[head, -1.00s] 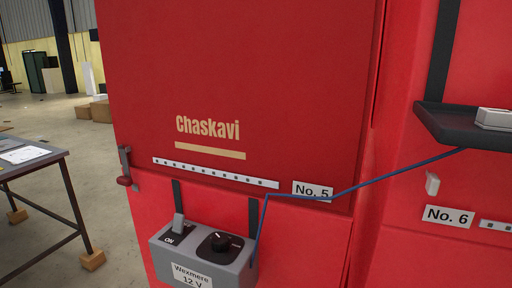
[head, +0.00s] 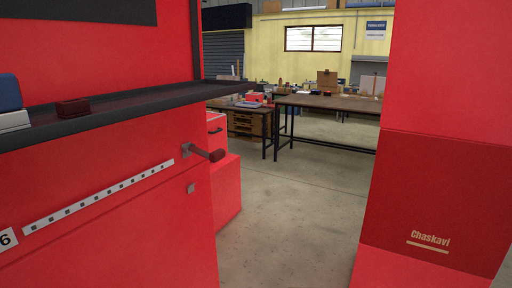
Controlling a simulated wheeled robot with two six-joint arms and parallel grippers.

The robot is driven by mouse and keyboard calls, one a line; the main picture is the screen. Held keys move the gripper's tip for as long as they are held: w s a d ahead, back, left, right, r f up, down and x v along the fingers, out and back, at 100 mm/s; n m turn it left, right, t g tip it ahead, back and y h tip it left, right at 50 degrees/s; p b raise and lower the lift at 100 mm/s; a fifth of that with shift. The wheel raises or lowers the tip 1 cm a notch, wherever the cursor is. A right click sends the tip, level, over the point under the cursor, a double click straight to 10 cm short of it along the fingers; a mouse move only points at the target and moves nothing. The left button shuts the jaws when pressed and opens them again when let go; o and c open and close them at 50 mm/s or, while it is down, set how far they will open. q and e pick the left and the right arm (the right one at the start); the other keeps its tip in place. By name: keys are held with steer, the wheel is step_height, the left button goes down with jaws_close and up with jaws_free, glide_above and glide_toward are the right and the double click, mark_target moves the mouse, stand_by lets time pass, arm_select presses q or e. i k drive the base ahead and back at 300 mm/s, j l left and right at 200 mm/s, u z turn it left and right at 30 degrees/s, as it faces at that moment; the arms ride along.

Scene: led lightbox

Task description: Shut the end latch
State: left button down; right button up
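A latch with a grey bracket and a dark red knob (head: 216,155) is at the right end of the red panel marked with a 6 (head: 110,235). Its short lever points out to the right, roughly level. A small grey catch plate (head: 191,188) sits on the panel below it, apart from the lever. Neither of my grippers is in view.
A dark shelf (head: 130,110) juts out above the latch, holding a small dark red block (head: 73,107) and a blue and white item (head: 10,105). A red panel lettered Chaskavi (head: 440,190) stands at the right. Clear concrete floor (head: 300,210) lies between, with workbenches (head: 340,103) behind.

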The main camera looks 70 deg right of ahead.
mark_target(216, 156)
steer(key=z, duration=0.45)
steer(key=l+z, duration=0.1)
steer(key=z, duration=0.75)
steer(key=i+z, duration=0.1)
steer(key=z, duration=0.35)
